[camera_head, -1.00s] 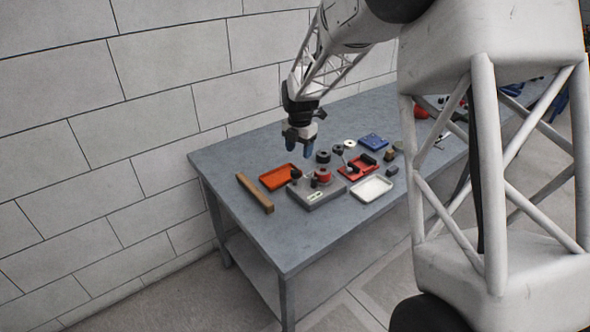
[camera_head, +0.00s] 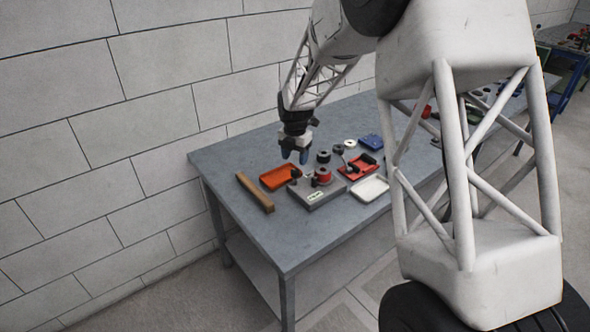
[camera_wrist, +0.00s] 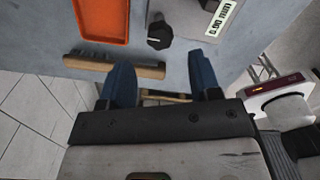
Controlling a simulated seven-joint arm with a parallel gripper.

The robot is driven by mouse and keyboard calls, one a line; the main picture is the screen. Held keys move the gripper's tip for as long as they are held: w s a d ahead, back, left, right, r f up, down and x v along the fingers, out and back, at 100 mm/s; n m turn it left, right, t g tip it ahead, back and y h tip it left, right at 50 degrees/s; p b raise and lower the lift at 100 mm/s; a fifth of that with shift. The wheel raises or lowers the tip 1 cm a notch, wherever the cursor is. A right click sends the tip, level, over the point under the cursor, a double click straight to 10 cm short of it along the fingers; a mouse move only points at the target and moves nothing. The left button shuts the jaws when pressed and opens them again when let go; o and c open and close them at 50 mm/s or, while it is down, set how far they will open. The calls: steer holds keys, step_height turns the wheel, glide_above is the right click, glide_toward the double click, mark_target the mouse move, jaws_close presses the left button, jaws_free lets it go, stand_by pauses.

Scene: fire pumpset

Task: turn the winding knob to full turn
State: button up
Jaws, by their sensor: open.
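A black knob with a pale line on it (camera_wrist: 160,36) shows in the wrist view, on the side of a grey device (camera_wrist: 185,30) with a small display (camera_wrist: 222,18). In the head view the knob (camera_head: 296,173) is a small dark shape at the left of the device (camera_head: 318,194), which also carries a red spool-like part (camera_head: 323,175). My gripper (camera_head: 295,156) is just above the knob's end of the device. In the wrist view my gripper (camera_wrist: 160,63) is open, its blue fingers wide apart and empty, with the knob ahead of the gap, apparently untouched.
A red tray (camera_head: 358,167), a white tray (camera_head: 369,189) and a blue block (camera_head: 371,142) are to the right. The table's front left is clear.

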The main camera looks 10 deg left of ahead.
mark_target(295, 171)
steer(key=shift+f, duration=2.75)
steer(key=c, duration=0.9)
